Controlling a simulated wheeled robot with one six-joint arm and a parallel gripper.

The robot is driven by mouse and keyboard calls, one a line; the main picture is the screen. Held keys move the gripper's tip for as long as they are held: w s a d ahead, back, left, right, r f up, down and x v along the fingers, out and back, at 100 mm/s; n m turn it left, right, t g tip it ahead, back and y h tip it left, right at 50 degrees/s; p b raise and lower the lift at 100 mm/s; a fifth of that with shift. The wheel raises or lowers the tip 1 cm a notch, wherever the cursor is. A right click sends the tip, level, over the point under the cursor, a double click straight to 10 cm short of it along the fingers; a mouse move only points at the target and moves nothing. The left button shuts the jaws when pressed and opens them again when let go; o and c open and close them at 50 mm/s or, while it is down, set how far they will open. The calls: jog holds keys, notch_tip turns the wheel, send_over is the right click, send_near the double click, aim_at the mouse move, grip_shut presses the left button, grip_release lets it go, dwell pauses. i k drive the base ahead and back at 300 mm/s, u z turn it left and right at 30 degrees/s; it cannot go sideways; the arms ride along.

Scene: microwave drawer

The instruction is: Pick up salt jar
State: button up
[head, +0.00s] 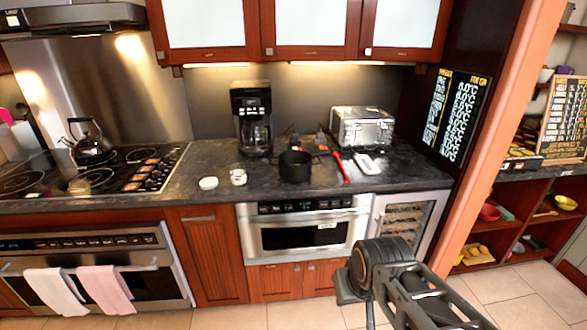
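A small clear jar with white contents (238,176), which looks like the salt jar, stands on the dark countertop (205,163) in the head view. It is near the counter's front edge, left of a black pot. A round white lid-like disc (208,183) lies just left of it, apart from it. My arm shows at the lower right, in front of the cabinets and well away from the jar. I cannot make out my gripper's fingers in this view.
A black pot (295,167), a red-handled utensil (341,168) and a toaster (362,127) are right of the jar. A coffee maker (252,118) stands behind it. The stovetop (110,170) with a kettle (89,141) is at left. Tiled floor (500,283) is open at lower right.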

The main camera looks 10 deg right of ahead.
aim_at(237, 170)
jog(key=z, duration=0.35)
jog(key=k, duration=0.45)
jog(key=z, duration=0.35)
jog(key=i, duration=0.6)
jog(key=u, duration=1.2)
jog(key=i, duration=1.5)
jog(key=u, duration=1.75)
jog(key=i, duration=0.25)
jog(key=u, duration=0.15)
